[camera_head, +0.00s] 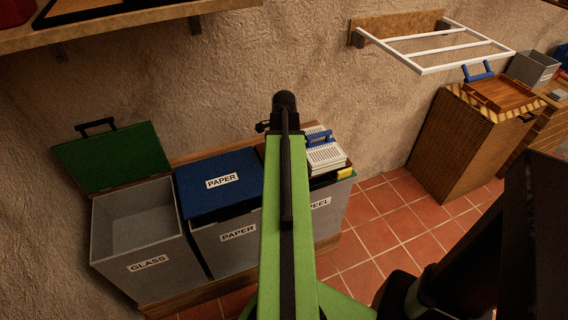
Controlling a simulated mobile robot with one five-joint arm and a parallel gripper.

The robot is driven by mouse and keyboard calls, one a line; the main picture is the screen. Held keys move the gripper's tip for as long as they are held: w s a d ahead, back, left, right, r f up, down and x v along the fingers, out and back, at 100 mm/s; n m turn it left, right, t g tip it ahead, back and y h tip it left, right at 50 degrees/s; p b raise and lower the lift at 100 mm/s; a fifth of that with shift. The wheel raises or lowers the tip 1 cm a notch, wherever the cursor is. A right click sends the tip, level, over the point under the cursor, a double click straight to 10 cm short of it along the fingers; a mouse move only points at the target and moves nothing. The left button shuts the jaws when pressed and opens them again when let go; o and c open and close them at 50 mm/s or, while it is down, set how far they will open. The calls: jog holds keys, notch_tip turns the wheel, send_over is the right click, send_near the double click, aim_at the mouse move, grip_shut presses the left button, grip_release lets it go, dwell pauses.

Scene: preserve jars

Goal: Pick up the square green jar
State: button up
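I see no square green jar in the head view. My green arm link rises through the middle of the view and ends in a dark rounded joint. No gripper fingers show, so I cannot see whether my gripper holds anything. The arm hides part of the bins and the floor behind it.
A grey GLASS bin (147,262) stands with its green lid (112,160) open. A white slatted item (325,155) lies over the PEEL bin (330,212). A wicker cabinet (455,150) stands right; tiled floor (390,225) is free.

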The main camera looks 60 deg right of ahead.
jog(key=shift+r, duration=0.1)
jog(key=c, duration=1.7)
jog(key=shift+o, duration=0.2)
jog(key=shift+r+p, duration=0.65)
jog(key=shift+p, duration=0.05)
notch_tip(320, 180, up, 4)
jog(key=p, duration=0.4)
jog(key=shift+s, duration=0.1)
jog(key=s+r+p, duration=0.5)
jog(key=s, duration=0.6)
jog(key=shift+s+r+p, duration=0.25)
jog(key=shift+r+p, duration=0.1)
jog(key=shift+s+d, duration=0.1)
